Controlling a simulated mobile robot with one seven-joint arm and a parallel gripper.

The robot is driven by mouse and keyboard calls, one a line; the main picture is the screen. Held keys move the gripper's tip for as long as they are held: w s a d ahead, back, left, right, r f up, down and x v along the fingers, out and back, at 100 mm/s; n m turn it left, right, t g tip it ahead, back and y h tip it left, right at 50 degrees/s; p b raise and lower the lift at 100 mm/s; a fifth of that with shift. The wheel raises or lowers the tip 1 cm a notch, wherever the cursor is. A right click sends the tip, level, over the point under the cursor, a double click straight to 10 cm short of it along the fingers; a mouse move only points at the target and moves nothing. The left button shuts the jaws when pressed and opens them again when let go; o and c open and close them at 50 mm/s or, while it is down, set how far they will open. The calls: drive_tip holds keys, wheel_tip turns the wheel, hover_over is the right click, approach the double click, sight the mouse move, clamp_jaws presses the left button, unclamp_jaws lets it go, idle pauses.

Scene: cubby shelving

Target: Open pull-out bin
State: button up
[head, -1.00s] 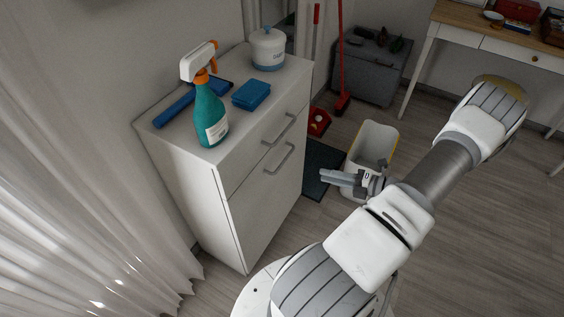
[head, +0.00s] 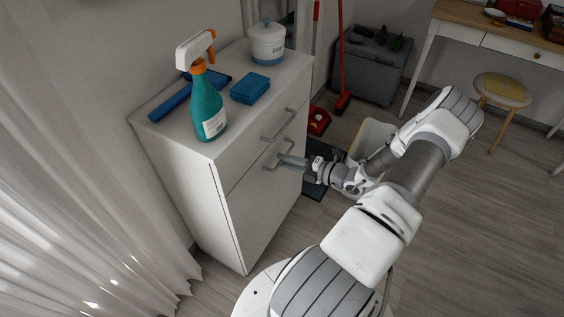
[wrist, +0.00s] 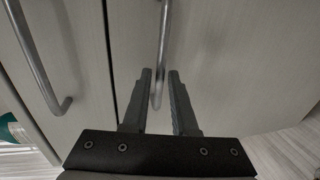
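A white cabinet stands at the left in the head view, with an upper drawer front (head: 262,140) and a larger lower front, the pull-out bin (head: 262,207). Each front has a grey bar handle. My gripper (head: 284,160) is at the lower handle (head: 270,163). In the wrist view my gripper (wrist: 160,75) is open, and the lower handle (wrist: 162,45) runs between its two fingers. The upper handle (wrist: 38,60) shows to the left. Both fronts look closed. I cannot tell whether a finger touches the bar.
On the cabinet top are a teal spray bottle (head: 207,105), a blue sponge or cloth (head: 250,88) and a white canister (head: 267,43). A white waste bin (head: 372,138) stands behind my arm. Open floor (head: 470,230) lies to the right.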

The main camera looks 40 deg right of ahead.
drive_tip(key=shift+x, duration=0.9)
drive_tip(key=shift+c, duration=0.3)
clamp_jaws()
idle(0.6)
